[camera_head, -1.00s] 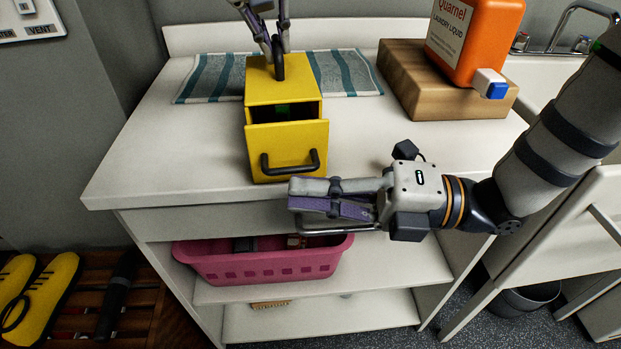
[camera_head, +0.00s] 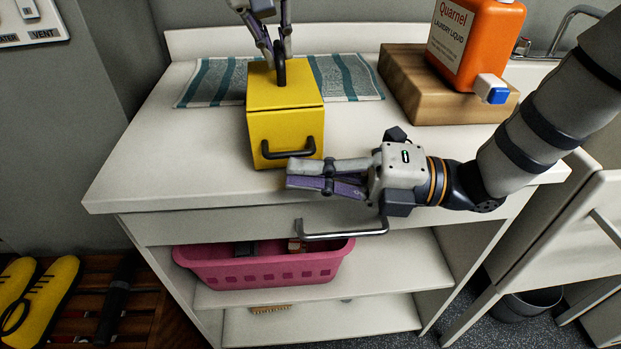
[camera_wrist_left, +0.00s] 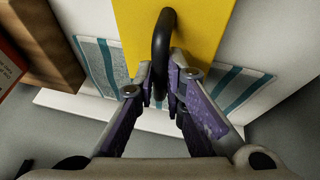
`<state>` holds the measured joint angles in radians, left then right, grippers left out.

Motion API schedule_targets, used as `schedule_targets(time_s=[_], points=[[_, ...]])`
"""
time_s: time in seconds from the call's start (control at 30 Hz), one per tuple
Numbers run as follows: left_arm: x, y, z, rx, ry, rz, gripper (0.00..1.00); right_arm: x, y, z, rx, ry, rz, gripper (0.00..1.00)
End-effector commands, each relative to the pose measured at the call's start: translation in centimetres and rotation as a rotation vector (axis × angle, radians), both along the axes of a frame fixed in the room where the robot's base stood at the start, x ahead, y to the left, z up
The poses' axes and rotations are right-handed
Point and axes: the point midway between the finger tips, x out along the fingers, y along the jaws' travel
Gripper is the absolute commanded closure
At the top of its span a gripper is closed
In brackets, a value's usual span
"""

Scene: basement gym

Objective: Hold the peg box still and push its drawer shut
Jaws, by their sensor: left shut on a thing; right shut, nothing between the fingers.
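The yellow peg box (camera_head: 284,88) stands on the white counter. Its drawer front (camera_head: 296,133) faces me and sits flush or nearly flush with the box, with only a thin seam along its top edge. A black bar handle (camera_head: 288,151) crosses the drawer front. My left gripper (camera_head: 278,48) is shut on the black top handle of the box, and the left wrist view shows this handle (camera_wrist_left: 161,45) between the fingers. My right gripper (camera_head: 291,174) is shut and empty, with its fingertips at the lower part of the drawer front; whether they touch it I cannot tell.
A striped towel (camera_head: 347,77) lies behind the box. A wooden block (camera_head: 410,83) with an orange detergent bottle (camera_head: 474,38) stands at the right. A pink basket (camera_head: 262,268) is on the shelf below. The counter left of the box is clear.

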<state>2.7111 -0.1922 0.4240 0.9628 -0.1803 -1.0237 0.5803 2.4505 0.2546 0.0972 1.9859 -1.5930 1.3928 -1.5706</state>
Motion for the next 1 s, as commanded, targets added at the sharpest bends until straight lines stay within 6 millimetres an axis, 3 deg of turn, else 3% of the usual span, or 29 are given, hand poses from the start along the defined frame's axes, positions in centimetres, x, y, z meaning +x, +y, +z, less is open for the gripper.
schedule_targets(time_s=[0.13, 0.3, 0.5, 0.83, 0.9, 0.97, 1.0], points=[[0.1, 0.0, 0.1, -0.001, -0.003, 0.0, 1.0, -3.5, -0.2, -0.6, 0.001, 0.009, 0.003, 1.0], [0.1, 0.0, 0.1, -0.001, -0.005, 0.001, 1.0, -4.2, -5.3, -0.8, 0.0, -0.001, -0.002, 1.0], [0.1, 0.0, 0.2, -0.001, -0.005, 0.001, 1.0, -4.9, -9.2, -1.0, 0.0, 0.0, 0.002, 1.0], [0.1, 0.0, 0.2, -0.001, -0.006, 0.001, 1.0, -5.1, -10.1, -1.1, -0.001, 0.002, 0.005, 1.0], [0.1, 0.0, 0.2, -0.001, -0.006, 0.001, 0.78, -5.1, -10.1, -1.1, -0.001, 0.002, 0.005, 1.0], [0.1, 0.0, 0.2, -0.001, -0.006, 0.001, 0.66, -5.1, -10.1, -1.1, -0.001, 0.002, 0.005, 1.0], [0.1, 0.0, 0.2, -0.001, -0.006, 0.001, 0.66, -5.1, -10.1, -1.1, -0.001, 0.002, 0.005, 1.0]])
